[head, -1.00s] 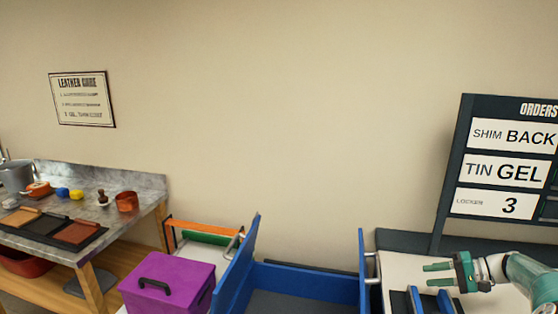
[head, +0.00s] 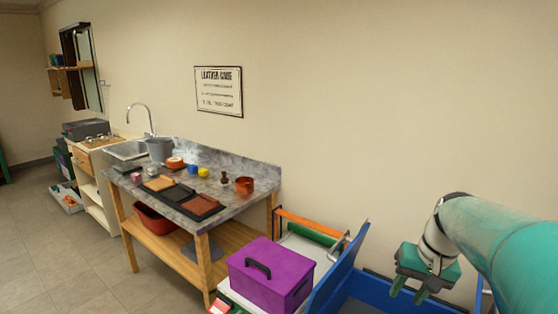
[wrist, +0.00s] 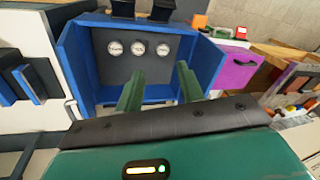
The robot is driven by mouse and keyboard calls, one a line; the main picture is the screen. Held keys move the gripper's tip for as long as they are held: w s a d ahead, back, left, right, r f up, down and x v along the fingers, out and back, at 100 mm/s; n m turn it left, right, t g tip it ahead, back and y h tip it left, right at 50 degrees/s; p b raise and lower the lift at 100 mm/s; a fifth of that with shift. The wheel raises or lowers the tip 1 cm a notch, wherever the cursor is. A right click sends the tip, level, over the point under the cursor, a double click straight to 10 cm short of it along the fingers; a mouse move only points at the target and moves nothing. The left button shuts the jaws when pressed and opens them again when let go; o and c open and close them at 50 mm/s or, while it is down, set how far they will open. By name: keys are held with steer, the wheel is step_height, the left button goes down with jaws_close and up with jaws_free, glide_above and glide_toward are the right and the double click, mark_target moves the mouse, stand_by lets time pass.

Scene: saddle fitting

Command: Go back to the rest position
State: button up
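My gripper (head: 408,292) is at the lower right of the head view, above the blue open box (head: 372,290). Its two green fingers point down. In the wrist view my gripper (wrist: 158,88) has its fingers apart, with nothing between them. Beyond the fingers, the blue box (wrist: 76,62) has a dark floor with several round, light-topped tins (wrist: 139,48) in a row. The tins' labels are too small to read.
A purple box (head: 270,275) with a black handle stands left of the blue box. A marble-topped bench (head: 228,200) holds leather pieces and small pots. A sink (head: 128,150) is farther left. The floor (head: 75,262) at left looks clear.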

steer(key=s+a+n+t+h, duration=0.2)
steer(key=s+a+n+t, duration=0.1)
steer(key=s+a, duration=1)
steer(key=shift+s+a+r+n+t, duration=0.3)
steer(key=shift+s+r+n+t, duration=0.15)
steer(key=shift+s, duration=0.15)
